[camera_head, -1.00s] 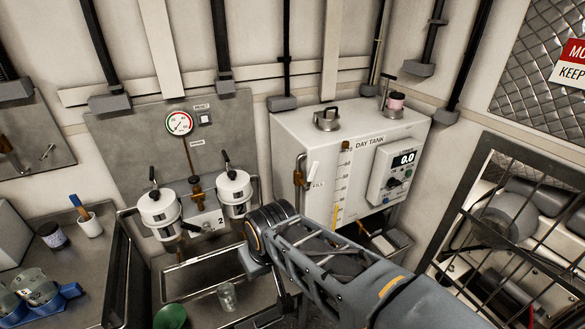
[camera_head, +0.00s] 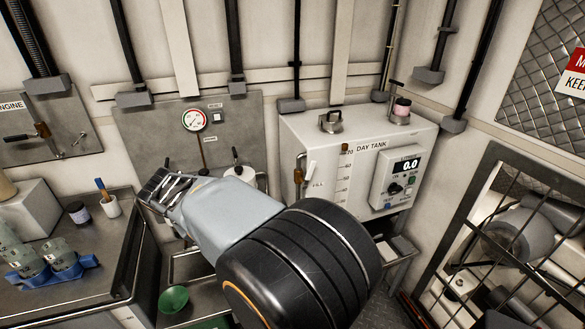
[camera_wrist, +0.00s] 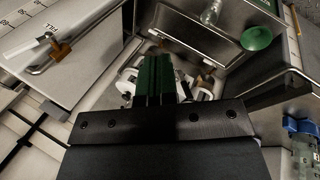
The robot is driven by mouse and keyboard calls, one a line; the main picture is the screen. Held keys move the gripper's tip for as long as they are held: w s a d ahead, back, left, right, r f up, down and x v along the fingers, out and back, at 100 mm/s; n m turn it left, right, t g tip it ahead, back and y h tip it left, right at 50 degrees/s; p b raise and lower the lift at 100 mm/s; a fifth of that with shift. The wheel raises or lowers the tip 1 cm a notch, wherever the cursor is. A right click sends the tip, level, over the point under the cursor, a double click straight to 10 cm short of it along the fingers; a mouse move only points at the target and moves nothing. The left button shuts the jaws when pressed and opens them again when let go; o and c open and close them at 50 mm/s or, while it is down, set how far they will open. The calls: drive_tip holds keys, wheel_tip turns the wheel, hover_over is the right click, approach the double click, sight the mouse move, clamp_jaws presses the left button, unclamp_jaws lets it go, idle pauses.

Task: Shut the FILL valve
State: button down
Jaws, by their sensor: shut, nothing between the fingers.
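The FILL valve shows on the left part of the day tank's front (camera_head: 285,142) in the head view, with a white lever (camera_head: 311,169) and brass fitting (camera_head: 299,172) beside the "FILL" lettering. In the wrist view its white lever (camera_wrist: 22,48) and brass fitting (camera_wrist: 62,50) are at the upper left. My gripper (camera_wrist: 155,62) is in the middle of the wrist view, its dark green fingers shut and empty. It is apart from the valve, over the white canisters (camera_wrist: 128,82).
In the head view a bench with blue-racked jars (camera_head: 62,258) is at left. A green funnel (camera_head: 173,299) lies below my arm. A gauge (camera_head: 193,119) is on the back panel, and a barred cage (camera_head: 500,240) stands at right.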

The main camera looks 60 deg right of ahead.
sight(310, 167)
drive_tip(key=w+d+r+m+g+h, duration=0.1)
drive_tip(key=d+r+m+g+h, duration=0.15)
drive_tip(key=d, duration=0.35)
drive_tip(key=w+d+r+m+g+h+p, duration=0.1)
drive_tip(key=d+g+h, duration=0.15)
drive_tip(key=d, duration=0.45)
drive_tip(key=w+d+r+m+g+h, duration=0.1)
drive_tip(key=w+d+r+g, duration=0.15)
drive_tip(key=d, duration=0.35)
drive_tip(key=shift+m+g, duration=0.25)
drive_tip(key=shift+m, duration=0.1)
drive_tip(key=p+x, duration=0.1)
drive_tip(key=x, duration=0.8)
drive_tip(key=p+x, duration=0.1)
drive_tip(key=x, duration=0.3)
drive_tip(key=shift+s+d+r+p, duration=0.2)
drive_tip(key=shift+d+r+p, duration=0.05)
drive_tip(key=shift+r+p, duration=0.05)
drive_tip(key=shift+x, duration=0.8)
drive_tip(key=shift+d, duration=0.1)
